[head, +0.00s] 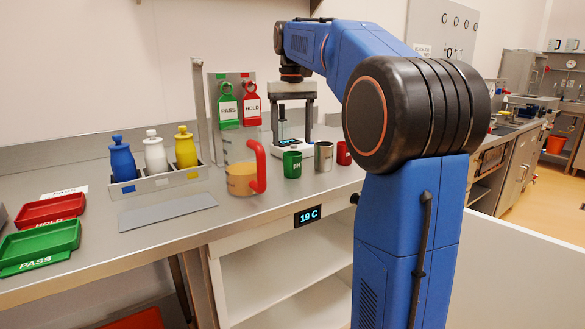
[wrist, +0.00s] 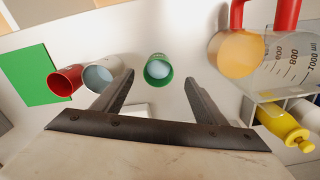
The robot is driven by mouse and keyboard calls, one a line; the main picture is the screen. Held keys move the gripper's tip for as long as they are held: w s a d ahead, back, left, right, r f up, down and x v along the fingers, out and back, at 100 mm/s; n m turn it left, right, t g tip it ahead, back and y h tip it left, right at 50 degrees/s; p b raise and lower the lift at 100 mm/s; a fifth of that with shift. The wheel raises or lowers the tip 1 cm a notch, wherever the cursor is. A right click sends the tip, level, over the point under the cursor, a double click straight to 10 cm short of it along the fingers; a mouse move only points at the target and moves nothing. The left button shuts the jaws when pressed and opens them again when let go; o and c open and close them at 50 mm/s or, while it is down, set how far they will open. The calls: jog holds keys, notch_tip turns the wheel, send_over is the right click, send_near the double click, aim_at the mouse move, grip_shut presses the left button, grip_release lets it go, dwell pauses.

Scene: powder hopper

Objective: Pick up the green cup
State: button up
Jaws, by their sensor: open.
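The green cup (head: 292,163) stands upright on the steel counter, between the pitcher and the metal cup in the head view. In the wrist view the green cup (wrist: 158,69) shows from above, beyond and between my fingertips, with a pale inside. My gripper (wrist: 156,82) is open and empty, its two dark fingers spread either side of the cup's line in the picture. Whether the fingertips are level with the cup is hard to tell.
The metal cup (head: 323,157) and red cup (head: 344,153) stand right of the green cup. The pitcher (head: 240,180) with a red handle is close on its left. A scale (head: 297,147) stands behind. A bottle rack (head: 160,183) and trays (head: 40,244) are further left.

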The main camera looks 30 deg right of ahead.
aim_at(293, 163)
jog(key=shift+w+d+f, duration=0.1)
jog(key=shift+d+f, duration=0.05)
jog(key=shift+f, duration=4.45)
jog(key=c, duration=1.1)
